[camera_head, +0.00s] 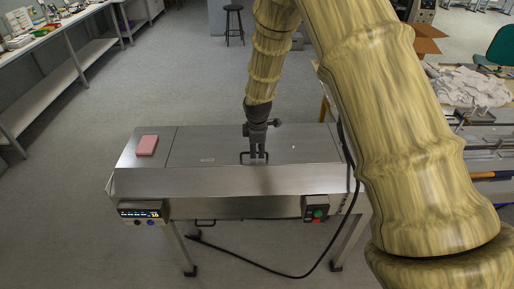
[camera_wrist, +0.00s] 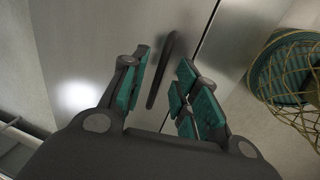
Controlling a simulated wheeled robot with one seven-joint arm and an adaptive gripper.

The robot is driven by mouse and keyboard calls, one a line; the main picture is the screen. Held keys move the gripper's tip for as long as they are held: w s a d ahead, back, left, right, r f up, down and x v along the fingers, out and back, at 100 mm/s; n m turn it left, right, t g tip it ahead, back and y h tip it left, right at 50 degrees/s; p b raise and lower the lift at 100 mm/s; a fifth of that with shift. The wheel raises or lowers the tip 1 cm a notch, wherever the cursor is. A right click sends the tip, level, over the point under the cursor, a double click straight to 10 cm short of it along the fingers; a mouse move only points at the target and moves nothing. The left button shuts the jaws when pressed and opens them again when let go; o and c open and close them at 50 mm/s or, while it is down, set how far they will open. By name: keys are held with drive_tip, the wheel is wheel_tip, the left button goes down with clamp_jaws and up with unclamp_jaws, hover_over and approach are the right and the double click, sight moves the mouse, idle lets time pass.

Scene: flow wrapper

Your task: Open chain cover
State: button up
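The chain cover (camera_head: 200,147) is a flat steel lid on top of the machine and lies shut. Its black handle (camera_head: 243,155) sits near the front edge of the lid; in the wrist view the handle (camera_wrist: 166,65) is a dark bar standing off the steel. My gripper (camera_head: 257,150) points down at the handle. In the wrist view its teal-padded fingers (camera_wrist: 165,78) are apart, one on each side of the handle's line, with visible gaps. Whether the handle is fully between the pads in depth I cannot tell.
A pink block (camera_head: 147,145) lies on the machine's left top. A display panel (camera_head: 141,211) and a switch box (camera_head: 316,209) are on the front. A black cable (camera_head: 262,266) runs to the floor. A workbench (camera_head: 64,28) stands at the left; the floor between is clear.

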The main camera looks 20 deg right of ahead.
drive_tip(key=shift+f, duration=0.15)
clamp_jaws()
